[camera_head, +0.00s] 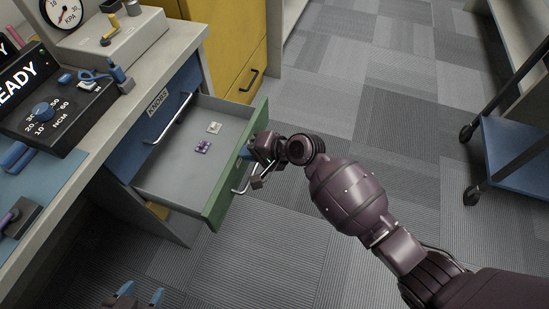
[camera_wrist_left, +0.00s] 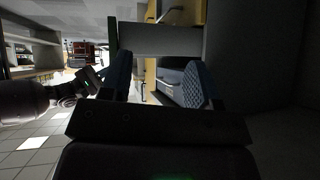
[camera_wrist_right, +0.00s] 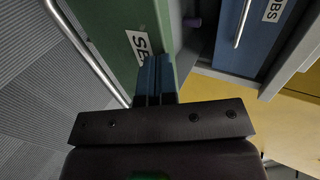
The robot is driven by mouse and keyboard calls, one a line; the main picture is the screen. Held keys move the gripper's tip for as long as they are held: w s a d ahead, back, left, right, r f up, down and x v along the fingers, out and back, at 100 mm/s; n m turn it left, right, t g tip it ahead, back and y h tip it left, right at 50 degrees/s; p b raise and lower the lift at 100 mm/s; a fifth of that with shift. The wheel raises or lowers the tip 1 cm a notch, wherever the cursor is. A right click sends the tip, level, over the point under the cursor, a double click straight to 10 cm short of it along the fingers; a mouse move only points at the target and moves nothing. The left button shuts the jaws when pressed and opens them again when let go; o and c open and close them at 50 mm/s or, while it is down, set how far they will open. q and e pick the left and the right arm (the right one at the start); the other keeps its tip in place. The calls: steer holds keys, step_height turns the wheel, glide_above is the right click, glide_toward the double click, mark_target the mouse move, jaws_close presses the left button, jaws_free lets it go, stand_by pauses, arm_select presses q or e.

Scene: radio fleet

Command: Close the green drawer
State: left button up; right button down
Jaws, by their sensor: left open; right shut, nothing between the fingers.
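The green drawer (camera_head: 222,203) stands pulled out from the bench; its grey tray holds a purple piece (camera_head: 202,146) and a pale piece (camera_head: 214,128). My right gripper (camera_head: 251,152) is shut and empty at the green front, near its upper edge. In the right wrist view, the closed fingertips (camera_wrist_right: 156,62) are at the green front (camera_wrist_right: 118,30) beside a white label and the silver handle (camera_wrist_right: 85,50); exact contact is unclear. My left gripper (camera_head: 140,296) is open and empty, low at the bottom edge. The left wrist view shows its spread fingers (camera_wrist_left: 160,80) and the drawer's side (camera_wrist_left: 160,40).
A blue drawer (camera_head: 178,112) labelled KNOBS is closed behind the open tray. A yellow cabinet (camera_head: 228,45) stands beyond it. The bench top (camera_head: 165,50) holds gauges and tools. A blue cart (camera_head: 515,150) stands at right. The carpet between is clear.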

arm_select(q)
steer(key=shift+w+d+f+m+b, duration=0.1)
steer(key=shift+w+d+m+b, duration=0.2)
steer(key=shift+b, duration=0.4)
steer(key=shift+w+d+f+m+b, duration=0.1)
steer(key=shift+w+b, duration=0.25)
steer(key=shift+b, duration=0.3)
arm_select(e)
steer(key=w+a, duration=0.2)
steer(key=a, duration=0.6)
steer(key=w+a, duration=0.3)
steer(key=a, duration=0.5)
steer(key=shift+w+a, duration=0.2)
steer(key=shift+a, duration=0.15)
arm_select(q)
steer(key=shift+s, duration=0.1)
arm_select(e)
steer(key=shift+f, duration=0.1)
